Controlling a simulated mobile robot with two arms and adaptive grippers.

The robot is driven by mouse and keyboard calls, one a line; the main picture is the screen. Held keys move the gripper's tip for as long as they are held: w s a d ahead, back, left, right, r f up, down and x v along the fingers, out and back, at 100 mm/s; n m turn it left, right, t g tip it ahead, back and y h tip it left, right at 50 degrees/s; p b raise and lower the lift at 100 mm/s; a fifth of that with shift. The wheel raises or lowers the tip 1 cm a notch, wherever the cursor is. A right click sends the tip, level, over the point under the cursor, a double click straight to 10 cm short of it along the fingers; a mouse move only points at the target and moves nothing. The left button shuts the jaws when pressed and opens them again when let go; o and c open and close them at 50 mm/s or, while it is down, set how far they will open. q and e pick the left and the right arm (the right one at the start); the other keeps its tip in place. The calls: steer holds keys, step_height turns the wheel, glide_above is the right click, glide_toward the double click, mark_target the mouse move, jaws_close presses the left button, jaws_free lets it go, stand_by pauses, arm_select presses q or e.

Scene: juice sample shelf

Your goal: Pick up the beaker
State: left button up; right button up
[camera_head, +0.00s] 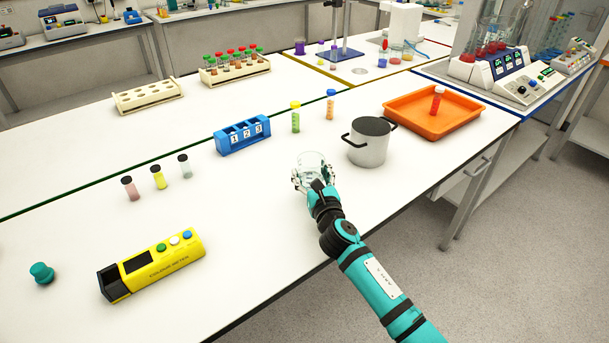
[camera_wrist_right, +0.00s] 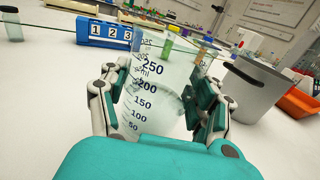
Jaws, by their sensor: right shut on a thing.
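The beaker (camera_head: 311,162) is clear glass and upright near the front of the white bench in the head view. In the right wrist view the beaker (camera_wrist_right: 160,95) shows dark volume marks and stands between the two fingers. My right gripper (camera_head: 312,178) is shut on the beaker, with a finger on each side of it; it also shows in the right wrist view (camera_wrist_right: 160,108). I cannot tell whether the beaker's base touches the bench. The beaker looks empty. My left gripper is not in view.
A grey pot (camera_head: 368,146) stands just right of the beaker. Behind are a blue numbered rack (camera_head: 243,142) and two capped vials. An orange tray (camera_head: 408,115) with a red vial lies right. A yellow colour meter (camera_head: 155,265) lies left. The bench's front edge is close.

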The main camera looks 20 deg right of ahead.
steer(key=shift+s+d+r+b, duration=0.25)
steer(key=shift+s+d, duration=0.75)
steer(key=shift+d, duration=1.15)
steer(key=shift+s+d+r+b, duration=0.2)
steer(key=shift+s+d, duration=0.8)
steer(key=shift+d, duration=1.15)
steer(key=shift+s+d+r+b, duration=0.25)
steer(key=shift+s+d, duration=0.75)
steer(key=shift+d, duration=1.15)
